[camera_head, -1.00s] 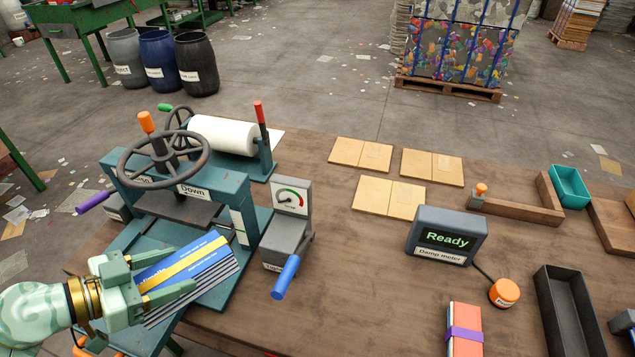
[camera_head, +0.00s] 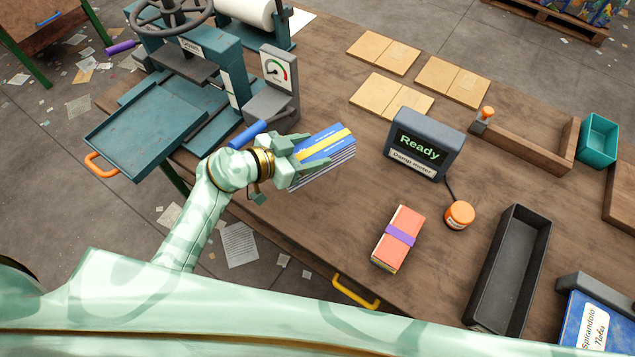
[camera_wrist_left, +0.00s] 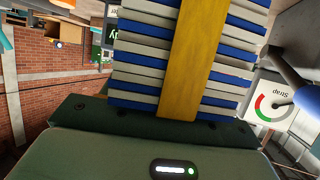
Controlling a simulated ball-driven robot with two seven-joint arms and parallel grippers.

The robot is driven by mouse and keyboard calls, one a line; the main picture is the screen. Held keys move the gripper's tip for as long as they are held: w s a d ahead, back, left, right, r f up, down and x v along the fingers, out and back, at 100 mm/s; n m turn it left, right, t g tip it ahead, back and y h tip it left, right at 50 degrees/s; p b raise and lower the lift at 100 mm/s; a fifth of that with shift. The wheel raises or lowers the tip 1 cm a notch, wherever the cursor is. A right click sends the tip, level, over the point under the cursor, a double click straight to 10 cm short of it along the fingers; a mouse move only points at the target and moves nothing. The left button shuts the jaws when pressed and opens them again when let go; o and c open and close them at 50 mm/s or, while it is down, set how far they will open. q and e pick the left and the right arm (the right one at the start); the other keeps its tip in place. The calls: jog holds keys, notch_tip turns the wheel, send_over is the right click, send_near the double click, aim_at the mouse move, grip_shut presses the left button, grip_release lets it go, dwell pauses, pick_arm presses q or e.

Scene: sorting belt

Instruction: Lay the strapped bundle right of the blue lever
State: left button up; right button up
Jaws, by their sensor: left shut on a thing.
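The strapped bundle (camera_head: 328,158) is a stack of blue and white booklets with a yellow strap. My left gripper (camera_head: 299,158) is shut on its left end and holds it over the table, right of the blue lever (camera_head: 248,134). I cannot tell whether the bundle touches the table. In the left wrist view the bundle (camera_wrist_left: 140,60) fills the upper middle, its yellow strap running up the picture. The blue lever (camera_wrist_left: 290,65) shows there at the right edge, beside the gauge. My right gripper is not in view.
A damp meter (camera_head: 425,143) reading "Ready" stands right of the bundle, with an orange puck (camera_head: 459,214) on its cable. An orange bundle with a purple strap (camera_head: 399,238) lies nearer me. Tan boards (camera_head: 392,96) lie behind. The wood between bundle and meter is clear.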

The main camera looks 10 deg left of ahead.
pick_arm(q)
notch_tip(320, 180, down, 7)
jog(key=b, duration=0.4)
jog(key=shift+f, duration=0.1)
notch_tip(320, 180, down, 3)
jog(key=shift+r+b, duration=0.15)
jog(key=shift+b, duration=0.75)
jog(key=shift+r, duration=0.15)
jog(key=o, duration=1.4)
jog(key=shift+c, duration=0.2)
jog(key=shift+s+a+r+p, duration=0.1)
jog(key=shift+s+a+p, duration=0.05)
jog(key=shift+p, duration=0.15)
jog(key=p+v, duration=0.3)
jog(key=v, duration=0.8)
jog(key=shift+s, duration=0.2)
jog(key=shift+a+r, duration=0.1)
